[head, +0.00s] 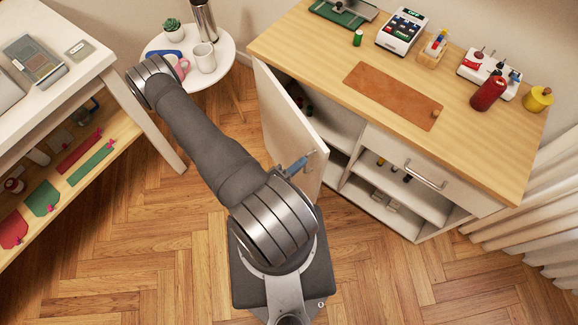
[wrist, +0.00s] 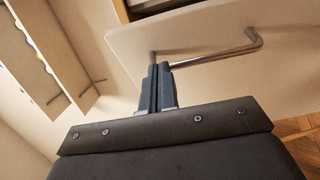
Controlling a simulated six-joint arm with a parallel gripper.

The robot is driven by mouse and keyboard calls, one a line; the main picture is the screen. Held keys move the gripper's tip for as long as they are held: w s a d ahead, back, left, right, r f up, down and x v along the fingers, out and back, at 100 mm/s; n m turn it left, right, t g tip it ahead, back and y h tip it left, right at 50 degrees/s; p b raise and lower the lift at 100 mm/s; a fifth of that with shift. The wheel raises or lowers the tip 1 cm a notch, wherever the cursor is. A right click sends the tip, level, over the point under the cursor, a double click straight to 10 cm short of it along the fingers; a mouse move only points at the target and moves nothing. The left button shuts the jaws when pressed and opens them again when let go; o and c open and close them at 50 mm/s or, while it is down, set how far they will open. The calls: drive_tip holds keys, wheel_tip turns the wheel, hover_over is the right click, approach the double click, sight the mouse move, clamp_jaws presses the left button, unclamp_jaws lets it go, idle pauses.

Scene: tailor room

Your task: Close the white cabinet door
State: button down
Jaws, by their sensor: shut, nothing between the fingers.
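The white cabinet door (head: 284,118) stands open, swung out from the left side of the wooden-topped cabinet. It also fills the upper right of the wrist view (wrist: 220,28). A metal bar handle (wrist: 222,54) is fixed on the door face. My gripper (wrist: 158,68) is shut with nothing between its fingers. Its fingertips are at the left end of the handle, close to the door face; I cannot tell whether they touch it. In the head view my gripper (head: 300,163) shows beside the door's outer lower edge, partly hidden by my arm.
Cabinet shelves (head: 400,197) lie behind the door and under a drawer (head: 420,172). On the wooden top are a leather piece (head: 393,95), a card terminal (head: 401,31) and a red bottle (head: 488,91). A small round white table (head: 220,48) stands left of the door. The parquet floor is clear in front.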

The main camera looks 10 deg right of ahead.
sight(320, 159)
drive_tip(key=s+d+x, duration=0.1)
drive_tip(key=x, duration=0.8)
drive_tip(key=s+x, duration=0.1)
drive_tip(key=x, duration=0.7)
drive_tip(key=shift+d, duration=0.75)
drive_tip(key=shift+s, duration=0.1)
drive_tip(key=v, duration=1)
drive_tip(key=shift+a, duration=0.15)
drive_tip(key=shift+v, duration=0.8)
drive_tip(key=x, duration=1.1)
idle(0.3)
